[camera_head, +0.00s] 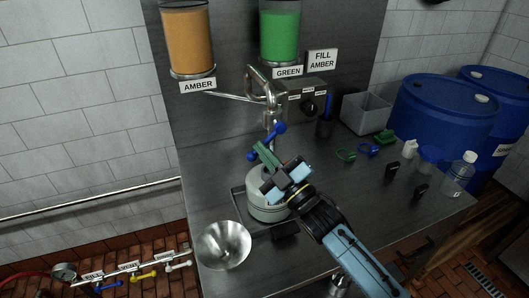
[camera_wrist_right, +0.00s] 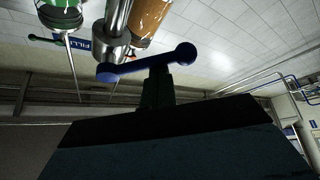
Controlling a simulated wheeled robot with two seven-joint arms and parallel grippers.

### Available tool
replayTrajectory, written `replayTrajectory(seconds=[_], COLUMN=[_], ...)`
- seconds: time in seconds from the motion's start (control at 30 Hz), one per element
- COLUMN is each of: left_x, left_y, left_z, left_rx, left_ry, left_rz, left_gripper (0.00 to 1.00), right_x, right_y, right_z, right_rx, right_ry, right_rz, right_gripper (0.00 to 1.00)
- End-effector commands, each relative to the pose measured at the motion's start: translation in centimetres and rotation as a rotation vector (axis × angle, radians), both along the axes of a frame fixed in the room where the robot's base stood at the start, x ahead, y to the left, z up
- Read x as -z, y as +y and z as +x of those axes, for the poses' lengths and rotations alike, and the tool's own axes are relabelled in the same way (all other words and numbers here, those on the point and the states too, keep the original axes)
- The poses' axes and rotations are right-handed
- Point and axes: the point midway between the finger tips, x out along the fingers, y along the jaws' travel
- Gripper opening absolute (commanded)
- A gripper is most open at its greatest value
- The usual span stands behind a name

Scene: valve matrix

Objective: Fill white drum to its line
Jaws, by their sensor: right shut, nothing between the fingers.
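The pale drum (camera_head: 268,207) stands upright on the steel bench under the pipe outlet; my right gripper hides its top, and I cannot see a fill line. The blue valve lever (camera_head: 267,141) sits on the steel pipe (camera_head: 271,92); it also shows in the right wrist view (camera_wrist_right: 130,68). My right gripper (camera_head: 264,154) is shut and empty, its fingertips close by the lever; I cannot tell whether they touch. The amber tank (camera_head: 188,40) and green tank (camera_head: 280,35) hang on the panel. A sign (camera_head: 322,60) reads FILL AMBER. My left gripper is not in view.
A grey bin (camera_head: 366,112), small coloured parts and a clear bottle (camera_head: 459,174) stand at right. Blue barrels (camera_head: 440,110) stand behind. A low pipe with labelled valves (camera_head: 133,276) runs at lower left.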

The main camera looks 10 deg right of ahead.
Motion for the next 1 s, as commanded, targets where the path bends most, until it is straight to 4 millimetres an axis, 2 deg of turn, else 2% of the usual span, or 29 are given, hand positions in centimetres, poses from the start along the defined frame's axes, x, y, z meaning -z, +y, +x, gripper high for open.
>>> replayTrajectory(seconds=[0.67, 0.83, 1.0], left_x=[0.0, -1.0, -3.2], left_y=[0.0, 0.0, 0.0], left_z=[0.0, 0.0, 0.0], left_rx=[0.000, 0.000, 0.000], left_ry=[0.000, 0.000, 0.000], left_rz=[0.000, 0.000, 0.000], left_gripper=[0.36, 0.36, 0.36], right_x=[0.1, -0.9, -3.2], right_y=[-0.1, 0.7, 2.6], right_z=[0.1, -0.2, -0.7], right_rx=[0.003, 0.000, -0.004], right_ry=[0.005, 0.004, 0.002], right_rz=[-0.001, 0.002, 0.002], right_gripper=[0.00, 0.00, 0.00])
